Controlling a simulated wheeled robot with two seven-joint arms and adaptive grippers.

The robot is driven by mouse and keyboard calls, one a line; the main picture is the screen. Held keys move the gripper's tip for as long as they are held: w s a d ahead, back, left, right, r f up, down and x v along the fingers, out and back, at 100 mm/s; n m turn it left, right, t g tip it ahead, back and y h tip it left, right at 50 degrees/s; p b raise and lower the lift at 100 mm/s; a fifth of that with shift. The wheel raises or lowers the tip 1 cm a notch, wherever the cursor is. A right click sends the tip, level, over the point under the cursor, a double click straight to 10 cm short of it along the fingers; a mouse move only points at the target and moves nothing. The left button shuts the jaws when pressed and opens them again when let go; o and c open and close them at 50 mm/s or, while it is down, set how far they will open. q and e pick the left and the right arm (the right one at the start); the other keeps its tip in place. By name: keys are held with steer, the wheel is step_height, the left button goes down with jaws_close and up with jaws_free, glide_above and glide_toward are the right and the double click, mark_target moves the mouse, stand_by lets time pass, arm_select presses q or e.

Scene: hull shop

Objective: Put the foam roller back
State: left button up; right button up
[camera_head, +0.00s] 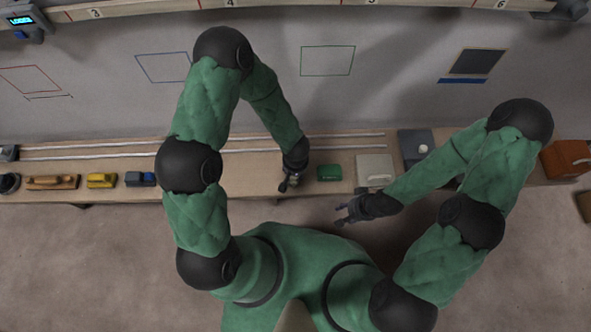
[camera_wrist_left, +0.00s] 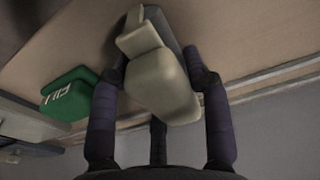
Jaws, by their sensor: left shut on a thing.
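My left gripper (camera_wrist_left: 152,62) is shut on a pale beige, rounded, block-like thing (camera_wrist_left: 160,85) with a grey part along one side. I cannot tell for certain that this is the foam roller. In the head view my left gripper (camera_head: 289,184) is at the bench's front edge, just left of a green box (camera_head: 329,172), and the held thing is mostly hidden there. My right gripper (camera_head: 347,209) looks open and empty, in front of the bench below a pale box (camera_head: 375,168).
The bench (camera_head: 250,183) runs along the wall with two pale rails. A grey box (camera_head: 415,145) and an orange-brown box (camera_head: 566,158) stand at right. Coloured outlines mark the wall.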

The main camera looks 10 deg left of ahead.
arm_select(q)
steer(key=o, duration=1.1)
steer(key=shift+c, duration=0.2)
steer(key=shift+f+b, duration=0.25)
steer(key=shift+b, duration=0.4)
steer(key=r+p, duration=0.2)
steer(key=r, duration=0.1)
steer(key=s+r+p, duration=0.1)
steer(key=r+p, duration=0.2)
steer(key=r, duration=0.1)
steer(key=r+p, duration=0.2)
steer(key=r, duration=0.2)
steer(key=shift+s+p, duration=0.25)
steer(key=shift+p, duration=0.1)
